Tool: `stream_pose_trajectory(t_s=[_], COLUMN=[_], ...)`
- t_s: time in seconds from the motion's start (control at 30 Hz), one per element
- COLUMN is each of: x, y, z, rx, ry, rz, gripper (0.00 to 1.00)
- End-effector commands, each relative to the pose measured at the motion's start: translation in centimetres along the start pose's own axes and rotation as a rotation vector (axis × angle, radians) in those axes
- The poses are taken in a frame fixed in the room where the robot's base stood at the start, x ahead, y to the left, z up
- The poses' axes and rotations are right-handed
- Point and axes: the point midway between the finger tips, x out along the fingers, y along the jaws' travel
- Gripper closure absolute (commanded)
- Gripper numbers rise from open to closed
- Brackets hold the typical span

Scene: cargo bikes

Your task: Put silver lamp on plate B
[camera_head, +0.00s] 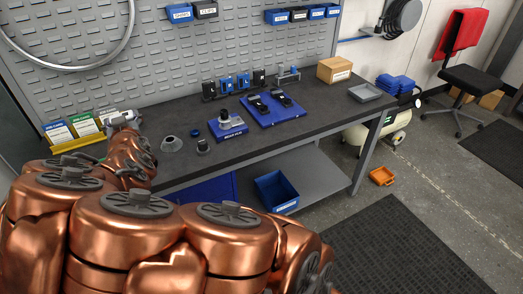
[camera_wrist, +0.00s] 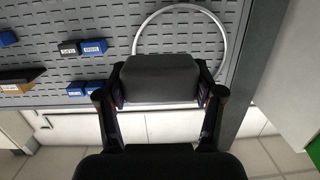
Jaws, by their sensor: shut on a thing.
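My gripper (camera_wrist: 160,92) is shut on a grey, round-edged thing (camera_wrist: 160,76) in the wrist view, likely the silver lamp. In the head view a silvery thing (camera_head: 122,118) shows at the far end of my copper arm, at the bench's left end. My fingers there are too small to make out. A small blue plate (camera_head: 230,134) with a label and a grey-black part on it lies mid-bench. A larger blue plate (camera_head: 274,118) with black parts lies right behind it. I cannot read which is plate B.
A grey cone-shaped part (camera_head: 171,144) and a small dark part (camera_head: 203,147) stand on the dark bench (camera_head: 318,118) left of the small plate. Upright blue and black items line the back. A cardboard box (camera_head: 334,70) and grey tray (camera_head: 365,92) are at the right.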

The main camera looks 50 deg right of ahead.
Motion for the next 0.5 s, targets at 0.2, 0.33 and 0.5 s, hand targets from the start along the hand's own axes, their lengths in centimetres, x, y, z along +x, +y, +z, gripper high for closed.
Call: stream_pose_trajectory(t_s=[0.2,0.33,0.5], x=[2.6,3.6,4.4], y=[6.6,9.8,13.6], z=[6.0,8.9,12.4], rx=[0.012,0.014,0.014], ry=[0.000,-0.002,-0.002], rz=[0.048,0.059,0.066], gripper=[0.69,0.69,0.69])
